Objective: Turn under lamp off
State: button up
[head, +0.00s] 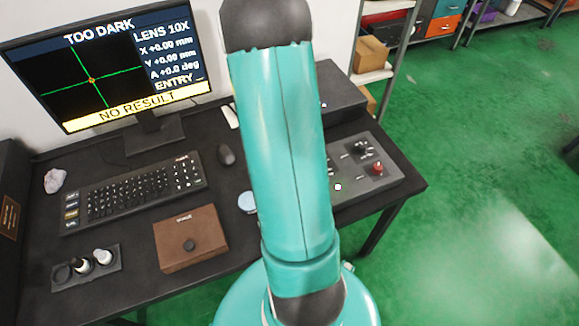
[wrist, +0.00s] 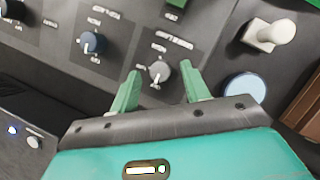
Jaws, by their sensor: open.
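My gripper (wrist: 161,69) is open in the wrist view. Its two green fingers stand on either side of a grey knob (wrist: 159,72) with a pale pointer, on a dark panel. I cannot tell whether the fingers touch it. A blue knob (wrist: 90,43) with a pale pointer is to its left. The labels are too blurred to tell which one is the under lamp. In the head view my arm hides my gripper and these knobs. The monitor (head: 105,60) reads "TOO DARK" and "NO RESULT".
In the wrist view a pale blue disc (wrist: 245,88) and a light grey knobbed part (wrist: 270,35) are to the right. In the head view a control box (head: 372,170) with a red knob is right of my arm. A keyboard (head: 135,190) and brown box (head: 190,238) are left.

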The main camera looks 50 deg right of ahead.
jog(key=d+v, duration=0.1)
jog(key=v, duration=1.1)
jog(key=shift+a+r, duration=0.45)
jog(key=shift+a, duration=0.05)
jog(key=shift+w+a, duration=0.1)
